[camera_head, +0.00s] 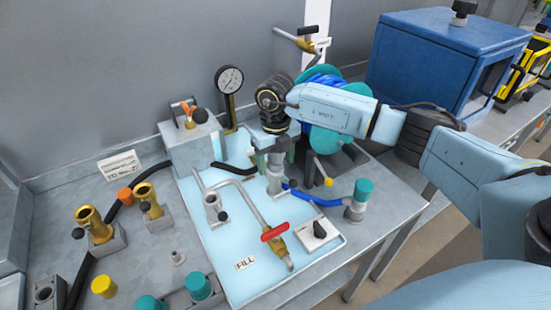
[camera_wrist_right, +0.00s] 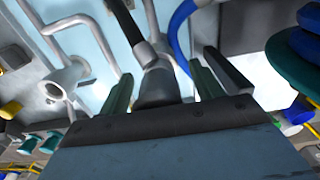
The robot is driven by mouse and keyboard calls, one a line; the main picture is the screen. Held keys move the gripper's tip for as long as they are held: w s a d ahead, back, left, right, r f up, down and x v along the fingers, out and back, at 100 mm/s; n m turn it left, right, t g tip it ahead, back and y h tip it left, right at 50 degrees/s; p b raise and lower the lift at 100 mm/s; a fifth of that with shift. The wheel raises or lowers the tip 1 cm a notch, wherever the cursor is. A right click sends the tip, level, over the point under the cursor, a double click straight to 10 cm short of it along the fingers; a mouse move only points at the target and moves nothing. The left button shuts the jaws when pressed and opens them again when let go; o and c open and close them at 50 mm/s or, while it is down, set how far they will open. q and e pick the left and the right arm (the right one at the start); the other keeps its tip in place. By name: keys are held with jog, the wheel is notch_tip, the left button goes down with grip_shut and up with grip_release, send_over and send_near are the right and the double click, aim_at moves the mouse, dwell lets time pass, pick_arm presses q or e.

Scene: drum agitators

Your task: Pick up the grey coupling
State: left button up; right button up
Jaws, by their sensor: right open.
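The grey coupling (camera_wrist_right: 158,88) shows in the right wrist view as a dark grey, flared piece between the green fingers. In the head view the arm partly covers this spot, above an upright grey fitting (camera_head: 274,182) on the pale blue panel. My right gripper (camera_wrist_right: 162,84) is open, with one finger on each side of the coupling. Gaps show between the fingers and the coupling. In the head view the right gripper (camera_head: 275,158) points down at the panel. My left gripper is not in view.
A pale blue tray (camera_head: 215,240) carries grey pipes and a red-handled brass valve (camera_head: 275,238). A pressure gauge (camera_head: 230,80) stands behind. A teal-capped fitting (camera_head: 358,198) is to the right. Brass fittings (camera_head: 97,225) stand left. A blue box (camera_head: 440,60) is at the back right.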

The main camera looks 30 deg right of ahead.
jog(key=shift+f, duration=0.15)
jog(key=c, duration=1.4)
jog(key=shift+o, duration=0.2)
notch_tip(320, 180, up, 10)
jog(key=shift+r, duration=0.1)
